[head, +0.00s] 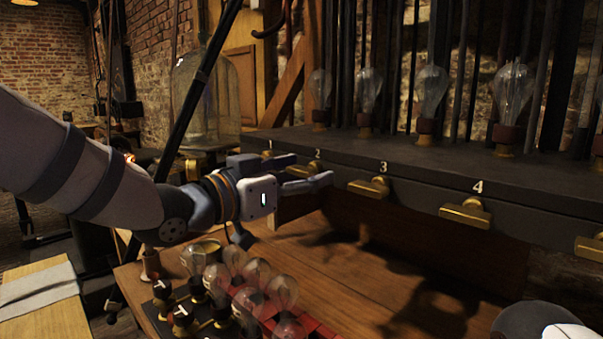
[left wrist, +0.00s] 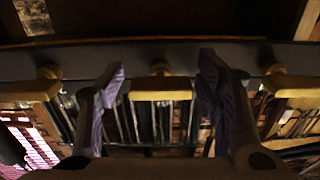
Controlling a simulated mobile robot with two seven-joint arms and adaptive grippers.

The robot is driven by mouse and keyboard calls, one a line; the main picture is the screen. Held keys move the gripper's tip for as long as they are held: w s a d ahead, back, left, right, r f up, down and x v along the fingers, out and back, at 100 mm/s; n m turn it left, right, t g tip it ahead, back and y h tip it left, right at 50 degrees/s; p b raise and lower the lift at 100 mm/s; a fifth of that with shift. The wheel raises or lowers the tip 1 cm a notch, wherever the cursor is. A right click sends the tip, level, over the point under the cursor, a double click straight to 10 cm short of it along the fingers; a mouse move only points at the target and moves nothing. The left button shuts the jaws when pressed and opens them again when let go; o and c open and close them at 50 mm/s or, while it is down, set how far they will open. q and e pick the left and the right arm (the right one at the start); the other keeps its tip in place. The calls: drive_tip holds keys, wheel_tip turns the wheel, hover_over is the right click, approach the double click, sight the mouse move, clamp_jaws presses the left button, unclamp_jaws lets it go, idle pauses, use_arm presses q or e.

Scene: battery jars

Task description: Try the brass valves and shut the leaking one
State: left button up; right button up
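Brass T-handled valves line the front of a dark shelf, under white numbers. Valve 3 (head: 369,187), valve 4 (head: 466,213) and a valve at the right edge (head: 590,247) show plainly in the head view. Valves 1 and 2 are largely hidden by my left gripper (head: 309,171), which is at the shelf front by number 2. In the left wrist view the gripper (left wrist: 158,88) is open, one finger on each side of a brass handle (left wrist: 160,95). Gaps show between handle and fingers. Other handles stand to the left (left wrist: 30,90) and right (left wrist: 292,86). My right gripper's fingers are not visible.
Glass bulb jars (head: 433,90) stand on the dark shelf (head: 400,152) above the valves. Several glass bulbs (head: 256,272) crowd the front left of the wooden bench (head: 350,290). A large glass dome (head: 220,100) stands behind my left arm. The bench middle is clear.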

use_arm(q)
drive_tip(key=v, duration=1.2)
